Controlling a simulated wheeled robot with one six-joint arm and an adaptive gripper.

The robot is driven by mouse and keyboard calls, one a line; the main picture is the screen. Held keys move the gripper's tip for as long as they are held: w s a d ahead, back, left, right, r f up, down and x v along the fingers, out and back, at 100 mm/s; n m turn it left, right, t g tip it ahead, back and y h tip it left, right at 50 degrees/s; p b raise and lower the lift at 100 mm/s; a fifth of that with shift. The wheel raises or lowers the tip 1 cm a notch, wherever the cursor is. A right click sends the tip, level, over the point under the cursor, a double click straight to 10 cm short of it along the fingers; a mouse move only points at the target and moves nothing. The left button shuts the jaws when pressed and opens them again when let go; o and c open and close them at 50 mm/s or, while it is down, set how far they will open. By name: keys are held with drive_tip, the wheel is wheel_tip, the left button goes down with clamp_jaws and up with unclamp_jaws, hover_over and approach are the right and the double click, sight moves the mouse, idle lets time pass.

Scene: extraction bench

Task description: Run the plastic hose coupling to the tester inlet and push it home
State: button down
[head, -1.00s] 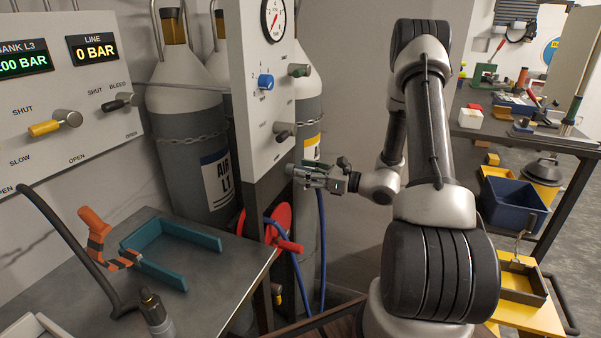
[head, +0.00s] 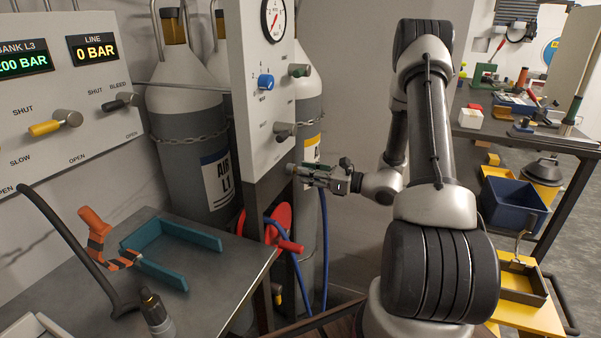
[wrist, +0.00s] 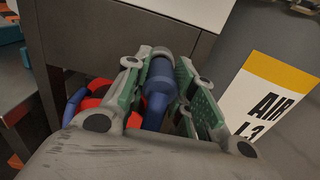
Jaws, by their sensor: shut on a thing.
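My gripper (head: 312,173) is at the lower right edge of the white tester panel (head: 262,110), which carries a gauge and knobs. In the wrist view its green-padded fingers (wrist: 158,85) are shut on the blue plastic hose coupling (wrist: 157,95). The coupling's grey front end (wrist: 160,54) points away from the wrist, toward the panel's lower edge (wrist: 190,12). The tester inlet cannot be made out, and I cannot tell whether the coupling touches it. A blue hose (head: 324,250) hangs down below my gripper.
A red hose reel (head: 284,228) sits below the panel. Chained grey cylinders (head: 190,130) stand behind it. A metal bench (head: 215,270) with a teal bracket (head: 185,243) and an orange-handled tool (head: 95,222) is at left. A cluttered bench stands at right.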

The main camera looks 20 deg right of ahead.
drive_tip(key=shift+v, duration=2.4)
